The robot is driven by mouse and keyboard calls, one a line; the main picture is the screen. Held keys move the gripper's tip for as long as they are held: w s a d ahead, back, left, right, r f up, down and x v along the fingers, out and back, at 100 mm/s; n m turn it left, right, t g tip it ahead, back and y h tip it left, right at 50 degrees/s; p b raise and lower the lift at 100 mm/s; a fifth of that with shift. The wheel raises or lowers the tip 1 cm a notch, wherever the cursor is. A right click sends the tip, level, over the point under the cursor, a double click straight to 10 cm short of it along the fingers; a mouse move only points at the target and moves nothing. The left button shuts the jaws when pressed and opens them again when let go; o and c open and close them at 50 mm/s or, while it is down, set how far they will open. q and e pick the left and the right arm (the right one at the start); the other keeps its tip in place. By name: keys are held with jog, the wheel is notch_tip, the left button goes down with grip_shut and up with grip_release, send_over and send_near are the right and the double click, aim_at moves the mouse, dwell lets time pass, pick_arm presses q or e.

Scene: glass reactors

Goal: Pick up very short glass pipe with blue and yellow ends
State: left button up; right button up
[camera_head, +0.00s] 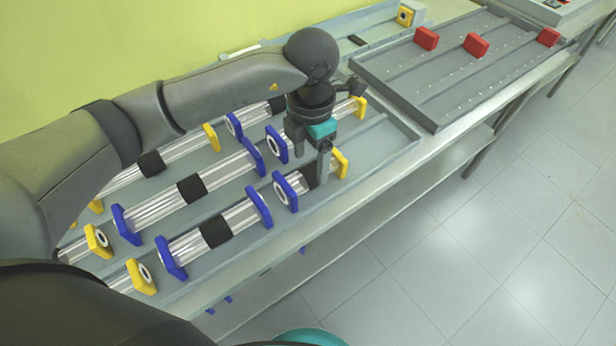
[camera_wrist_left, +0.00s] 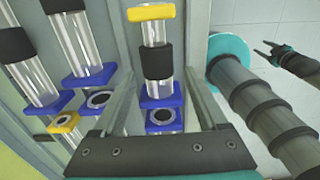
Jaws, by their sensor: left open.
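The very short glass pipe has a yellow end (camera_head: 340,163) and a blue end (camera_head: 285,190), with a black band around its middle. It lies in the front row of the grey rack, partly hidden by my left gripper (camera_head: 312,162). In the left wrist view the short pipe (camera_wrist_left: 157,62) shows with its yellow end at the top and its blue end lower down. My left gripper's two fingers are open, one on each side of the pipe in that view; contact cannot be told. My right gripper (camera_wrist_left: 268,50) shows small at the right, its fingers apart and empty.
Other pipes with blue and yellow ends, such as a longer one (camera_head: 190,188), lie close by in the rack (camera_head: 375,150). A neighbouring blue end (camera_wrist_left: 164,120) is just beside the short pipe's blue end. A grey tray (camera_head: 445,85) with red blocks stands behind. The floor at right is clear.

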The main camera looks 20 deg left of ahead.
aim_at(308, 171)
pick_arm(q)
jog(key=shift+a+f+b, duration=0.15)
jog(key=shift+f+b, duration=0.1)
jog(key=shift+f, duration=1.25)
jog(key=shift+a+f+b, duration=0.1)
jog(key=shift+f+b, duration=0.15)
jog(key=shift+f, duration=1.25)
jog(key=shift+c, duration=0.4)
jog(key=shift+r, duration=0.1)
grip_shut()
